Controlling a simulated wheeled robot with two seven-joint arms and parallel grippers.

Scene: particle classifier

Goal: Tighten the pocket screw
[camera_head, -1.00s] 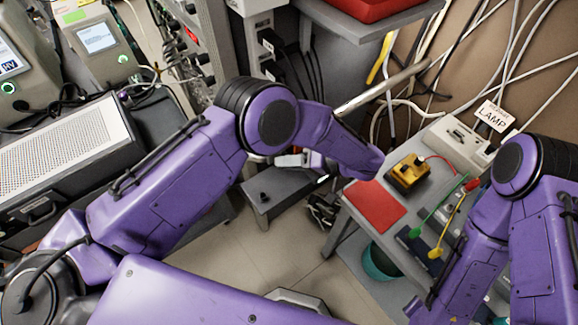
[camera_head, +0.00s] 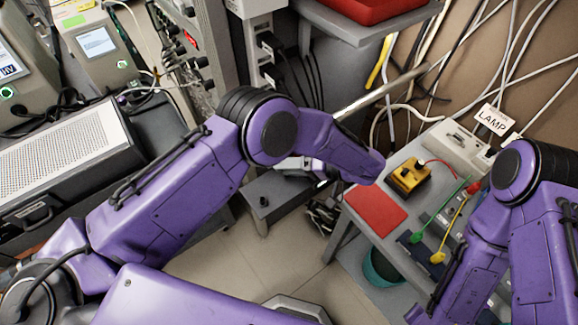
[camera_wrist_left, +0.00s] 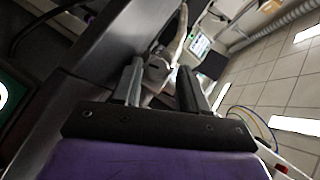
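My left gripper shows in the left wrist view (camera_wrist_left: 161,68). Its two dark fingers stand apart, with a small grey metallic part (camera_wrist_left: 156,74) visible between or beyond them; I cannot tell whether they touch it. The pocket screw cannot be made out in either view. In the head view my left arm reaches across the middle over a dark grey box with a small black knob (camera_head: 264,201), and its gripper is mostly hidden behind the forearm. My right arm stands at the right, with its gripper out of view.
Instruments (camera_head: 97,42) stand at the left. A grey shelf (camera_head: 362,27) is above. Floor shows in the lower middle.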

